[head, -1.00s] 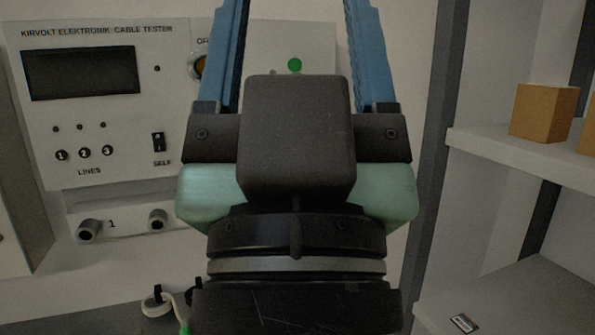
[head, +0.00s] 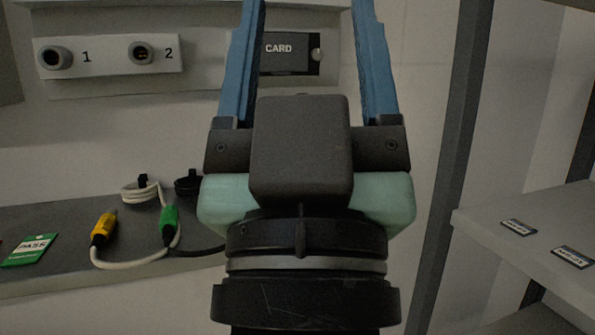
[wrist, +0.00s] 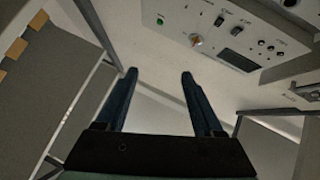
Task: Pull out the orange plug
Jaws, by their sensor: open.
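A small orange part (wrist: 195,40) shows on the tester's pale panel in the wrist view; it is too small to tell whether it is a plug. In the head view, a yellow-orange plug (head: 103,230) lies on the grey ledge on a white cable, beside a green plug (head: 169,219). My gripper (head: 307,8) is open, with its blue fingers apart and pointing up in the head view. It also shows open in the wrist view (wrist: 159,74), with nothing between the fingers. The panel lies beyond the fingertips.
Sockets 1 (head: 55,57) and 2 (head: 141,52) are empty. A CARD slot (head: 290,53) shows behind the fingers. A green PASS card (head: 30,249) lies on the ledge (head: 60,215). A grey post (head: 447,150) and shelves (head: 530,245) stand at the right.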

